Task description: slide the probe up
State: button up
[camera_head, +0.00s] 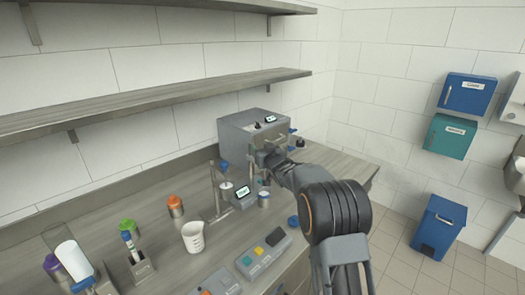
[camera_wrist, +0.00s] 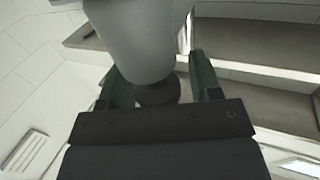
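A small stand (camera_head: 213,192) with an upright rod stands on the counter, left of the grey box machine. It carries a blue knob (camera_head: 224,167) and a pale disc (camera_head: 227,185). The probe is too small to tell apart from these parts. My gripper (camera_wrist: 160,78) has its two dark green fingers apart in the wrist view. A large grey rounded body with a dark round end shows between or in front of them; I cannot tell whether they touch it. In the head view my arm's end is in front of the grey box machine (camera_head: 240,131), right of the stand.
A small display unit (camera_head: 243,191) and a metal cup (camera_head: 264,199) sit beside the stand. A white beaker (camera_head: 193,238) and orange-capped jar (camera_head: 175,206) stand left. A button panel (camera_head: 264,254) lies in front. A shelf (camera_head: 160,98) runs above the counter.

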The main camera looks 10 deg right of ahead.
jog(key=shift+s+f, duration=0.1)
jog(key=shift+s, duration=0.05)
jog(key=s+d+b, duration=0.2)
jog(key=s+b, duration=0.1)
jog(key=s, duration=1)
jog(key=shift+s+d, duration=0.15)
jog(key=shift+d, duration=0.2)
jog(key=s+d+f+m+g+h, duration=0.2)
jog(key=s+d+f+g+h, duration=0.25)
jog(key=s+f+g, duration=0.5)
jog(key=s+a+g+p, duration=0.1)
jog(key=s+a+g, duration=0.1)
jog(key=s, duration=0.8)
jog(key=s+a+r+g+y+p, duration=0.1)
jog(key=s+a, duration=0.4)
jog(key=s, duration=0.6)
jog(key=shift+a+g, duration=0.25)
jog(key=shift+g, duration=0.5)
